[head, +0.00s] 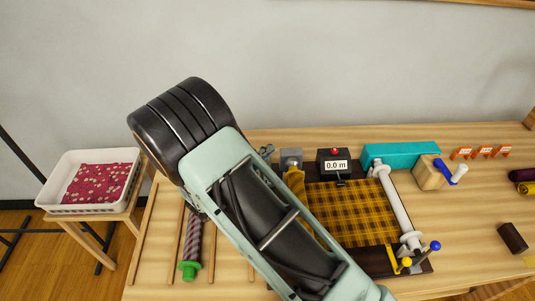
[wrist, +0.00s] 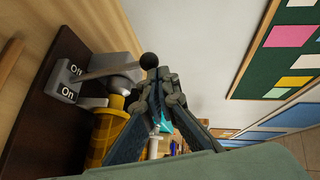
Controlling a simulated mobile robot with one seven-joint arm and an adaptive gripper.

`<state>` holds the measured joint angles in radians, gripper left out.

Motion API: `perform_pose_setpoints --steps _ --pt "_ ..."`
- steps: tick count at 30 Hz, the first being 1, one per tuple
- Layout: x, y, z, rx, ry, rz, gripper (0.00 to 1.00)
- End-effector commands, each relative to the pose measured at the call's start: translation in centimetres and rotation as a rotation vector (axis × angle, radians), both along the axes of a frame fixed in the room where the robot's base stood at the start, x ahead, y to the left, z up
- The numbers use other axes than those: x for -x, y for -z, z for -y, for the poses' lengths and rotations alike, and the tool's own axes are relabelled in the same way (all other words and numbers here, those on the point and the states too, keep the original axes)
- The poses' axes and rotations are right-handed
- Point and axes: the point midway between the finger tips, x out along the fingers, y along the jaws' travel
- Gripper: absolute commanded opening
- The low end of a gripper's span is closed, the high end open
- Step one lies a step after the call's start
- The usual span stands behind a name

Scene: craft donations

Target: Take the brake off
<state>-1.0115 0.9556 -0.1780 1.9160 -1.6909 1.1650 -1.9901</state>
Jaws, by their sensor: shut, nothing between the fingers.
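The brake lever (wrist: 112,71) shows in the wrist view as a grey rod ending in a black knob (wrist: 149,61). It stands beside a grey block (wrist: 66,80) marked "Off" and "On"; the rod runs close by the "Off" mark, but I cannot tell its exact setting. In the head view the grey brake housing (head: 291,156) sits at the back left of the loom-like frame, partly behind my arm. My gripper (wrist: 160,82) is shut and empty, its tips right beside the knob; I cannot tell if they touch. In the head view my arm hides most of the gripper.
Yellow-brown checked cloth (head: 345,212) lies on the frame beside a white roller (head: 393,205). A black meter (head: 334,161) reads 0.0 m. A teal box (head: 402,154) stands behind. A white tray (head: 88,205) is at the left, a green-ended roll (head: 190,265) nearer.

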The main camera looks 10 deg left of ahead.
Motion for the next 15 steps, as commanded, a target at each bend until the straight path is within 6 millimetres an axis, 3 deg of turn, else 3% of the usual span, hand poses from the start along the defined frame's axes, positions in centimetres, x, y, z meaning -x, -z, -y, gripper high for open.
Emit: perform_pose_setpoints --steps 15 --pt "-2.4 0.0 -0.4 -0.001 0.001 0.0 0.0"
